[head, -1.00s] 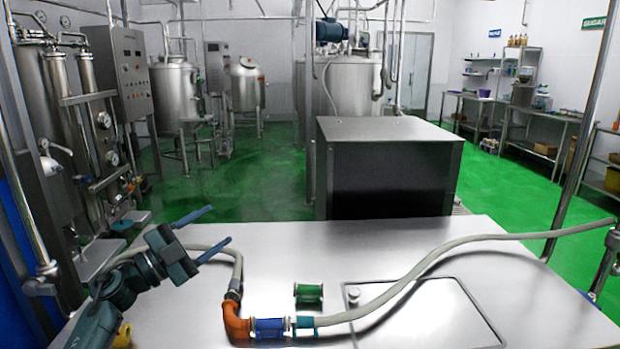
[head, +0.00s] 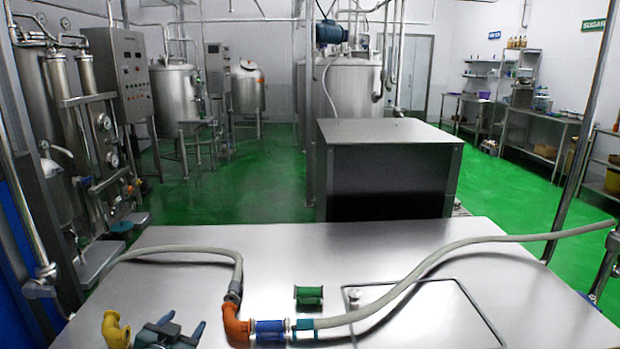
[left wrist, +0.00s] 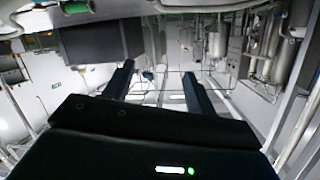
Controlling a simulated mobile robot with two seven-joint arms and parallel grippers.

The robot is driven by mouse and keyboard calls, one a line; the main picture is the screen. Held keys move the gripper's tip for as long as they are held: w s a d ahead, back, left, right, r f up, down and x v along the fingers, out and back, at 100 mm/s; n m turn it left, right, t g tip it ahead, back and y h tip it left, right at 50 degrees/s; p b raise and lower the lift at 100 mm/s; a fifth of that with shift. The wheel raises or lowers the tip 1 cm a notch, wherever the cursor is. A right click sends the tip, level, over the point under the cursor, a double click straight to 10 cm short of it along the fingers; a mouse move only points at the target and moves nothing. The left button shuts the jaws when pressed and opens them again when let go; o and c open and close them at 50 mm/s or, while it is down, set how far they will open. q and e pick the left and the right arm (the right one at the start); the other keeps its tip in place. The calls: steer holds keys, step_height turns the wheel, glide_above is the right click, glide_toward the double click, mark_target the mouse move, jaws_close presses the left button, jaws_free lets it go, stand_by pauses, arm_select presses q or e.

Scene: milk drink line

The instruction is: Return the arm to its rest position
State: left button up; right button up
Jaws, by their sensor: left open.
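My left gripper (head: 183,323) is low at the front left of the steel table (head: 200,280), near the picture's bottom edge. Its two fingers stand apart, and in the left wrist view (left wrist: 157,85) there is nothing between them. A yellow elbow (head: 115,330) is just left of the gripper. An orange elbow (head: 236,325) is to its right, joined to a blue spool piece (head: 269,330). A teal piece (head: 305,325) sits at the hose end beside the blue one. My right gripper does not show.
A grey hose (head: 400,290) crosses the right of the table. Another hose (head: 180,248) curves from the orange elbow to the left. A green spool piece (head: 309,296) lies behind the blue one. A dark box (head: 385,170) stands behind the table.

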arm_select(q)
steer(key=s+d+f+g+h, duration=0.1)
steer(key=s+d+f, duration=0.3)
steer(key=s, duration=0.5)
steer(key=s+d+f+g+h, duration=0.1)
steer(key=s+d+f+g, duration=0.1)
steer(key=s, duration=0.8)
steer(key=s+d+f+g, duration=0.1)
steer(key=s+d+f, duration=0.4)
steer(key=s, duration=0.5)
steer(key=shift+s+d+f+n+h, duration=0.25)
steer(key=shift+d+f+n+h, duration=0.15)
steer(key=shift+d, duration=0.6)
